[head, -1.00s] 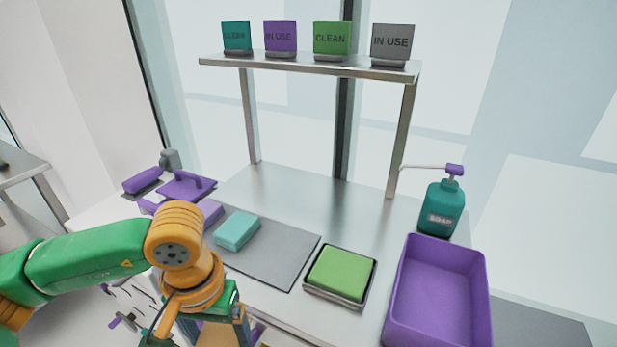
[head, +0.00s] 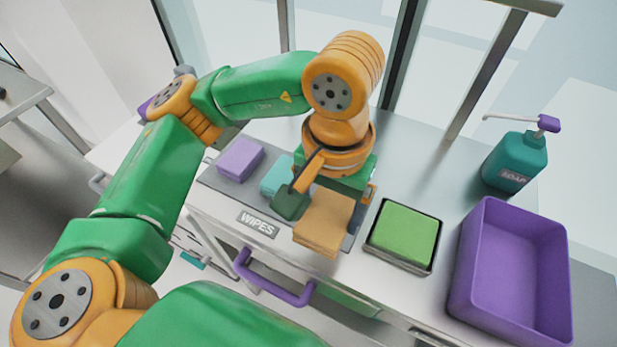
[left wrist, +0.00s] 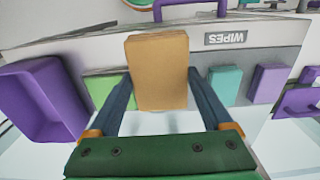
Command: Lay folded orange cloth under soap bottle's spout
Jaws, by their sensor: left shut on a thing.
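The folded orange cloth (head: 322,226) is a flat stack in the head view, over the front part of the counter. My left gripper (head: 328,203) is shut on it, with one finger on each side. In the left wrist view the cloth (left wrist: 158,65) sits between the two dark fingers of the gripper (left wrist: 160,84). I cannot tell exactly how high the cloth is above the mat. The teal soap bottle (head: 514,165) stands at the back right. Its thin spout (head: 505,117) points left over bare counter. My right gripper is not in view.
A grey mat (head: 222,180) holds a purple cloth (head: 240,159) and a teal cloth (head: 277,177). A green cloth (head: 404,234) lies in a metal tray (head: 376,252). A purple bin (head: 480,285) stands at the right, in front of the bottle. A shelf post (head: 480,75) rises behind.

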